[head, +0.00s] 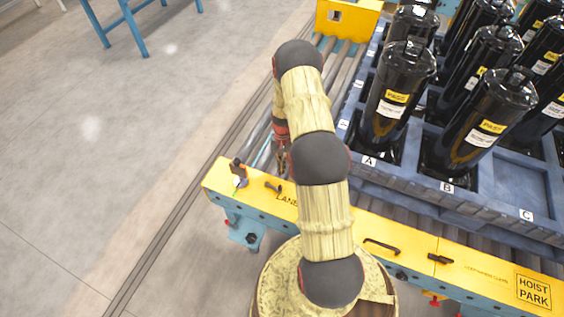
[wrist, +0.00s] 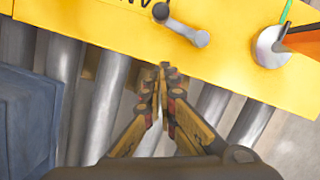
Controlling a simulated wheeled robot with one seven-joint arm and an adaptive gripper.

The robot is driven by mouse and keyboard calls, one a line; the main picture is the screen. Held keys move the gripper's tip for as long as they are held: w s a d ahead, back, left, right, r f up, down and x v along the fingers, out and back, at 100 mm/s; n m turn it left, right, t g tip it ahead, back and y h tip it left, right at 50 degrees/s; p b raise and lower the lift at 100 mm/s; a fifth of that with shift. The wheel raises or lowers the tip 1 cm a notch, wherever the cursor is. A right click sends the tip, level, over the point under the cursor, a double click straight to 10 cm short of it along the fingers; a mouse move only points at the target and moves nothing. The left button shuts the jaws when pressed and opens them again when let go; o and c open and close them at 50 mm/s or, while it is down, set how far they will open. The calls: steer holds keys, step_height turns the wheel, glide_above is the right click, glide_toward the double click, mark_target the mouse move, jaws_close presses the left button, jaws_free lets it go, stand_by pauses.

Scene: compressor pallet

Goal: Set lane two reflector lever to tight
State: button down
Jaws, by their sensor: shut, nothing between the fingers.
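A small dark lever (head: 273,187) sits on the yellow rail beside the lettering "LAN", which my arm partly covers. In the wrist view, the grey lever (wrist: 183,25) has a round knob at its upper left end and slants down to the right. The reflector bracket (head: 239,172) stands to its left on the rail. Its round base (wrist: 270,47) and an orange part show at the right of the wrist view. My gripper (wrist: 165,72) is shut and empty, with its tips by the rail's edge below the lever, apart from it.
Metal rollers (wrist: 105,105) lie under my gripper. A blue pallet (head: 395,190) with several black compressors (head: 399,85) stands to the right. Another handle (head: 382,247) and a dark latch (head: 439,259) sit farther right on the rail.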

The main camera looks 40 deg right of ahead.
mark_target(280, 187)
steer(key=shift+s+a+f+b, duration=0.1)
steer(key=shift+s+a+b, duration=0.35)
steer(key=shift+s+a, duration=1)
